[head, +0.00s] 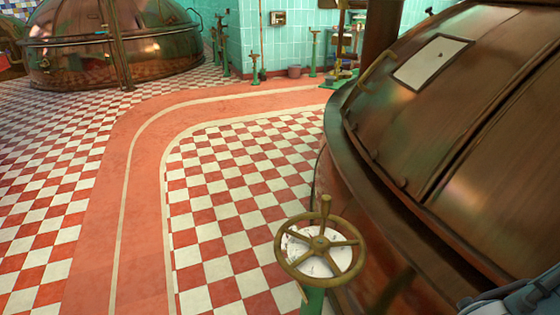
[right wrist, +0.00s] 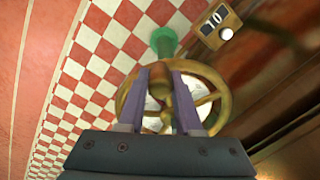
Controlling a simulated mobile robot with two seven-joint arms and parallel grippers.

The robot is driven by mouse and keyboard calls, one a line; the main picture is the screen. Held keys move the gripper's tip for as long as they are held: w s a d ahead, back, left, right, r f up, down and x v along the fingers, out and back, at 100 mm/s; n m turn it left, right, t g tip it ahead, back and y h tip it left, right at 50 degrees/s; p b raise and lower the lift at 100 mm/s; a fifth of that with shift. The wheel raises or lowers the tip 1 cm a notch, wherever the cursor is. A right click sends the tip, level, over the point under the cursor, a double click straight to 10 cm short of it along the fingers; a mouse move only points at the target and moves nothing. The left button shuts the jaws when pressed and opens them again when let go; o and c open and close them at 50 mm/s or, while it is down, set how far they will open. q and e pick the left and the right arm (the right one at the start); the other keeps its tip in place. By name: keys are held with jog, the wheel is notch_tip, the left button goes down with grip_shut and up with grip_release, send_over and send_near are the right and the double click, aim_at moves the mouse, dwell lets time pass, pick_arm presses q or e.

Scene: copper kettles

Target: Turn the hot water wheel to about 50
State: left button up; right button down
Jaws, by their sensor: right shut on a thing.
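In the right wrist view a brass spoked wheel (right wrist: 208,78) sits on a green post (right wrist: 163,42), with a white disc behind its spokes. My right gripper (right wrist: 160,73) is shut on the wheel's upright handle (right wrist: 159,90), one purple finger on each side. A small plate (right wrist: 213,20) beside it reads 10 and has a white knob. In the head view a brass wheel (head: 281,252) with an upright handle stands over a white disc at the bottom, and no gripper touches it. I cannot tell whether both views show the same wheel. My left gripper is not in view.
A large copper kettle (head: 440,130) fills the right side, close to the wheel. Another copper kettle (head: 120,45) stands far left. Green posts and pipes (head: 314,52) line the tiled back wall. The chequered floor (head: 240,170) and red path (head: 140,180) are clear.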

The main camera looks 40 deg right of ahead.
jog(key=shift+a, duration=0.1)
jog(key=c, duration=0.6)
grip_release()
notch_tip(320, 180, up, 10)
jog(key=p, duration=0.4)
